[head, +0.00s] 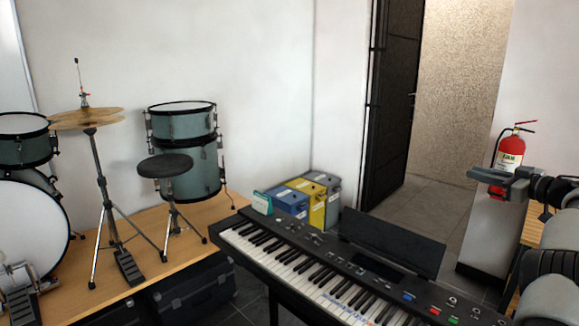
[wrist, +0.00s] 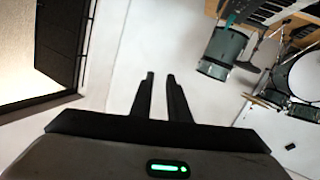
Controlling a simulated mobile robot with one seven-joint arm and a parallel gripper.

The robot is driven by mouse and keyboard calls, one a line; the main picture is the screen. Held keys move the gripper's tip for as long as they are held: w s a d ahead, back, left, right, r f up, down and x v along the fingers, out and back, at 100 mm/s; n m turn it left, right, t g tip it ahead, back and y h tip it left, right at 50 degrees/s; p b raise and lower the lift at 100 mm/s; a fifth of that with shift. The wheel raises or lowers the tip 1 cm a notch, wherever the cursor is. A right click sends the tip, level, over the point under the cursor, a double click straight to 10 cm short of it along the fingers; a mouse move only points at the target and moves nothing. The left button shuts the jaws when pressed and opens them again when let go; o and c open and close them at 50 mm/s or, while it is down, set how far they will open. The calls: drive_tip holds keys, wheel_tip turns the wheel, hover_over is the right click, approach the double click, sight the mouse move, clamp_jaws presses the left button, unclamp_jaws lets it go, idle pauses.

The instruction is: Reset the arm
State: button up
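My gripper (head: 486,178) is raised at the right side of the head view, in front of the fire extinguisher's lower part. In the wrist view its two dark fingers (wrist: 160,76) stand apart with a narrow gap between them. Nothing is between the fingers. Part of my arm shows at the right edge of the head view, bent and clear of the keyboard (head: 330,272).
Blue, yellow and grey bins (head: 316,199) stand behind the keyboard, and a small teal object (head: 262,203) shows near its left end. A drum kit (head: 184,150) stands at left. A dark door (head: 392,100) stands open. A red fire extinguisher (head: 510,150) is at right.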

wheel_tip(320, 180, up, 21)
drive_tip(key=w+m+t+h+p, duration=0.1)
drive_tip(key=w+m+t+h, duration=0.1)
drive_tip(key=m+t+h, duration=0.3)
drive_tip(key=s+a+r+m+g+h+p, duration=0.1)
drive_tip(key=s+a+r+m+h, duration=0.45)
drive_tip(key=r+h, duration=0.4)
drive_tip(key=s+a+f+g+y+p, duration=0.1)
drive_tip(key=s+a+f+g, duration=0.1)
drive_tip(key=s+a+f, duration=0.4)
drive_tip(key=s+a+f+g+y, duration=0.1)
drive_tip(key=s+a+f+g, duration=0.15)
drive_tip(key=s+a, duration=0.4)
drive_tip(key=s+a+f+g+y+p, duration=0.1)
drive_tip(key=s+a+f+g, duration=0.25)
drive_tip(key=a, duration=0.45)
drive_tip(key=s+a+f+n+g+y, duration=0.1)
drive_tip(key=s+a+f+g, duration=0.1)
drive_tip(key=s+a+f, duration=0.3)
drive_tip(key=s+a+f+n+g+y, duration=0.1)
drive_tip(key=s+a+f, duration=0.4)
drive_tip(key=s, duration=0.6)
drive_tip(key=s+a+f+n+g+y+p, duration=0.1)
drive_tip(key=s+a+f+g+y, duration=0.1)
drive_tip(key=s+a+f, duration=0.4)
drive_tip(key=s+f, duration=0.2)
drive_tip(key=shift+s+g+y, duration=0.3)
drive_tip(key=shift+s+y, duration=0.05)
drive_tip(key=shift+n, duration=0.25)
